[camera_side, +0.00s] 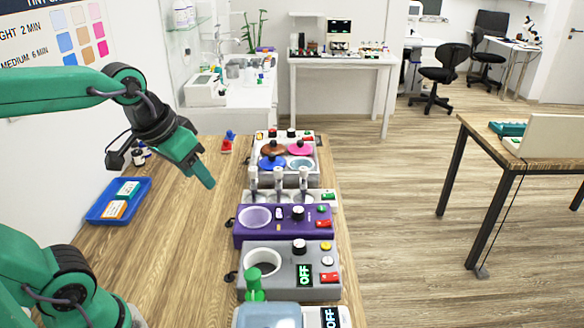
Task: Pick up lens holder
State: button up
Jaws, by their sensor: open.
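My gripper (203,172) is green and hangs above the left part of the wooden table, pointing down and to the right. Its jaws are open and nothing shows between them. A small green upright piece (254,285) stands at the front of the grey machine, below its round opening. A small red and blue piece (228,141) stands on the table farther back, apart from my gripper. I cannot tell for sure which of these is the lens holder; both are small in the picture.
A grey machine (318,282), a purple machine (287,233) and a unit with several coloured lids (302,147) line the table's right side. A blue tray (95,212) with orange and green-white boxes lies at left. Bare wood (185,235) lies between.

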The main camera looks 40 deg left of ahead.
jog(key=w+a+r+n+g, duration=0.1)
jog(key=w+a+n, duration=0.1)
jog(key=w, duration=0.6)
jog(key=n+g, duration=0.4)
jog(key=n, duration=0.2)
send_over(278, 169)
jog(key=f, duration=1.2)
jog(key=shift+s+d, duration=0.2)
jog(key=shift+w+a+f, duration=0.1)
jog(key=shift+w+f, duration=0.05)
jog(key=shift+f, duration=0.2)
jog(key=shift+f, duration=1.3)
jog(key=shift+f, duration=0.1)
jog(key=shift+w+a+f, duration=0.1)
jog(key=shift+a+f, duration=0.05)
jog(key=shift+f, duration=2.3)
